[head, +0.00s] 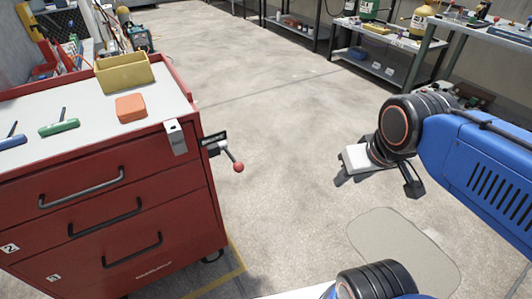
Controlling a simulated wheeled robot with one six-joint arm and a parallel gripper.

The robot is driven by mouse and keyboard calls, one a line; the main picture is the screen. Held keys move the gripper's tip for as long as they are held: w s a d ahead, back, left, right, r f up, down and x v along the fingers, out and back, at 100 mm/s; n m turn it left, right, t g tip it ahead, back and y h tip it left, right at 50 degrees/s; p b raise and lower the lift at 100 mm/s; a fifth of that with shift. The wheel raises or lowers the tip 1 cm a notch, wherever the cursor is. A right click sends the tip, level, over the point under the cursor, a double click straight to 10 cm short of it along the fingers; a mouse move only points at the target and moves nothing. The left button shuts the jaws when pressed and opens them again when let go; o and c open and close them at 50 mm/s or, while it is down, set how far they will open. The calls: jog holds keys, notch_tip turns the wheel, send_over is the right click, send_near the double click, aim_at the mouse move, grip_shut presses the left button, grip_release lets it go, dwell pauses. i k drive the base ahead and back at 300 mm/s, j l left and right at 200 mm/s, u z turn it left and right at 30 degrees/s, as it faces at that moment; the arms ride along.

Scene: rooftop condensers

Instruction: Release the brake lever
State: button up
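The brake lever (229,156) is a short metal rod with a red ball at its end. It sticks out from a dark mount on the right side of the red tool cabinet (130,225) and slopes down to the right. A small dark plate (214,138) with pale lettering, too small to read surely, sits just above it. My gripper (376,188) is to the right of the lever, clearly apart from it, over the bare floor. Its two dark fingers are spread, with nothing between them.
On the cabinet top are a yellow bin (124,82), an orange block (131,108), and green (59,128) and blue (12,142) T-handle tools. Workbenches (480,35) stand at the back right. The floor between lever and gripper is clear.

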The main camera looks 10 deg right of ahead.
aim_at(238, 167)
jog(key=k+j+z, duration=0.1)
jog(key=j+z, duration=0.15)
jog(key=j, duration=0.15)
jog(key=k+j+z, duration=0.15)
jog(key=j+z, duration=0.15)
jog(key=k+j+z, duration=0.25)
jog(key=j, duration=0.2)
jog(key=k+j+z, duration=0.15)
jog(key=j+z, duration=0.15)
jog(key=k+j+z, duration=0.3)
jog(key=k+j, duration=1.45)
jog(key=j, duration=0.15)
jog(key=k+j+z, duration=0.15)
jog(key=k+j, duration=0.2)
jog(key=j, duration=0.2)
jog(key=j+z, duration=0.15)
jog(key=j, duration=0.45)
jog(key=j+z, duration=0.2)
jog(key=j, duration=0.45)
jog(key=i+l+u, duration=0.1)
jog(key=i+l, duration=0.45)
jog(key=i, duration=0.15)
